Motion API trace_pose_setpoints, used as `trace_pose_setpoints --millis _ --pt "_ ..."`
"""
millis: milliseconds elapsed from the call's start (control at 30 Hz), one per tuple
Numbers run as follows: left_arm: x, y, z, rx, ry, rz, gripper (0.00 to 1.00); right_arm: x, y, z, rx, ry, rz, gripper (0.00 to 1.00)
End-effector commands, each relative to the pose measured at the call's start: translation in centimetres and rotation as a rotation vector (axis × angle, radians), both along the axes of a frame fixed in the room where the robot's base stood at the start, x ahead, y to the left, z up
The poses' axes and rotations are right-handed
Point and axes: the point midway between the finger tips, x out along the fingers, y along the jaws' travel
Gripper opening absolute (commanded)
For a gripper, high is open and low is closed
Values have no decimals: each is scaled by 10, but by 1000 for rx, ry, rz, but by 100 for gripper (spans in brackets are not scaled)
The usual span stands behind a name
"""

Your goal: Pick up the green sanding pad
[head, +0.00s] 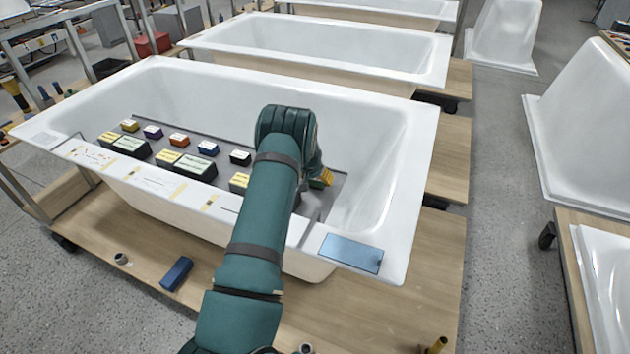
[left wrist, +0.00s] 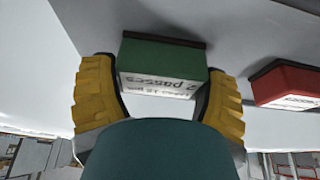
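The green sanding pad (left wrist: 163,62) is a dark-topped green block with a white label. It shows in the left wrist view, between the two yellow fingers of my left gripper (left wrist: 158,95). The fingers are apart on either side of it, and I see no clear grip. In the head view my left arm reaches over the near bathtub. One yellow finger of the left gripper (head: 322,179) shows past the wrist, and the arm hides the green pad there. My right gripper is not in view.
A red block (left wrist: 285,83) sits beside the green pad.

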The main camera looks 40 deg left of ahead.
Motion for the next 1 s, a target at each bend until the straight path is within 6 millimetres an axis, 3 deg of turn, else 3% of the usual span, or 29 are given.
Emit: trace_pose_setpoints --millis 467,1000 --pt "0 0 5 0 -1 0 38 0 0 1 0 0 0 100" --pt "0 0 92 1 -2 0 38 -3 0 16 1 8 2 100"
